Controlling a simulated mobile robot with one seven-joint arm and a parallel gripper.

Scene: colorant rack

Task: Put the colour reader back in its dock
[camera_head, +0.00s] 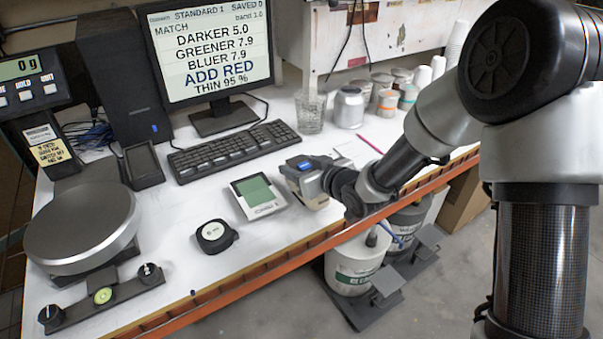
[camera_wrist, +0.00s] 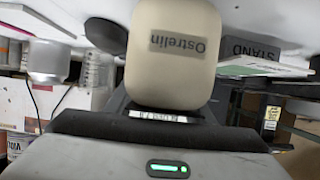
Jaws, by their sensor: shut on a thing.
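A cream, rounded device with a blue patch on top (camera_head: 308,187) is held at the table's front edge, right of the green-screened meter; I take it to be the colour reader. In the wrist view its cream body (camera_wrist: 173,65) shows upside-down lettering. My gripper (camera_head: 322,178) is shut on it; its fingers are largely hidden. Whether the device touches the table is unclear. A black upright stand with a slanted face (camera_head: 144,164), left of the keyboard, may be the dock; it looks empty.
The keyboard (camera_head: 234,149) and monitor (camera_head: 209,55) stand behind. A green-screened meter (camera_head: 257,196) and a black round tape-like item (camera_head: 214,236) lie on the table. A scale with a round plate (camera_head: 82,227) is at left. Glass (camera_head: 310,112) and jars (camera_head: 349,106) stand at back right.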

